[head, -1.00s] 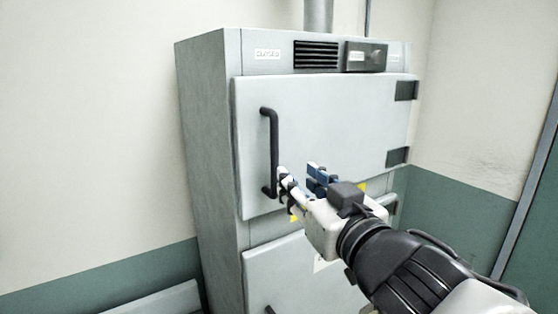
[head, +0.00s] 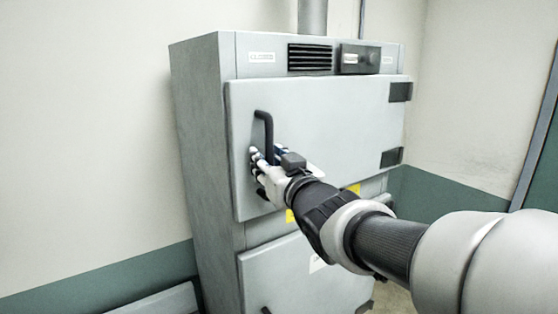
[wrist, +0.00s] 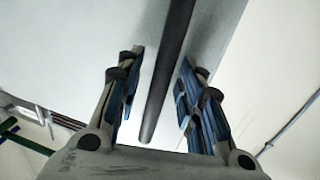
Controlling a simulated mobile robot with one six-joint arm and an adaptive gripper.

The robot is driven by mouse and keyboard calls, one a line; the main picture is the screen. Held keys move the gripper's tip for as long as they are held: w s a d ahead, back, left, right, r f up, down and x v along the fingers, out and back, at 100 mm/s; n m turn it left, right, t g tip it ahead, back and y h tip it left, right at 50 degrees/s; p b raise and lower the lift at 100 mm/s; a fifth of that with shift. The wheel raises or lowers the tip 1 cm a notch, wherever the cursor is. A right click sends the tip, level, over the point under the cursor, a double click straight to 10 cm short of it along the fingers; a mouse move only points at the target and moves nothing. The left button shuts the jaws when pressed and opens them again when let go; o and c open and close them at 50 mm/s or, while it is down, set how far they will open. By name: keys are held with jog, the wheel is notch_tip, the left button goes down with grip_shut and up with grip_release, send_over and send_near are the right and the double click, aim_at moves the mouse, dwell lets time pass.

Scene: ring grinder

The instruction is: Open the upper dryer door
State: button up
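The upper dryer door (head: 325,125) is a light grey panel with hinges on its right side. It looks shut against the dryer body. Its black vertical bar handle (head: 264,127) is near the door's left edge. My gripper (head: 262,157) is at the lower half of the handle and hides part of it. In the wrist view the handle (wrist: 168,70) runs between the two blue-padded fingers of my gripper (wrist: 157,97). The fingers are open, with a gap on both sides of the bar. The upper door (wrist: 75,35) lies behind them.
The lower dryer door (head: 300,275) is below, with yellow labels (head: 352,189) near the seam. A control panel with a knob (head: 372,58) and a vent (head: 310,57) are above. A grey bench-like object (head: 160,302) is at lower left. Wall space left of the dryer is clear.

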jog(key=shift+c, duration=0.4)
grip_shut()
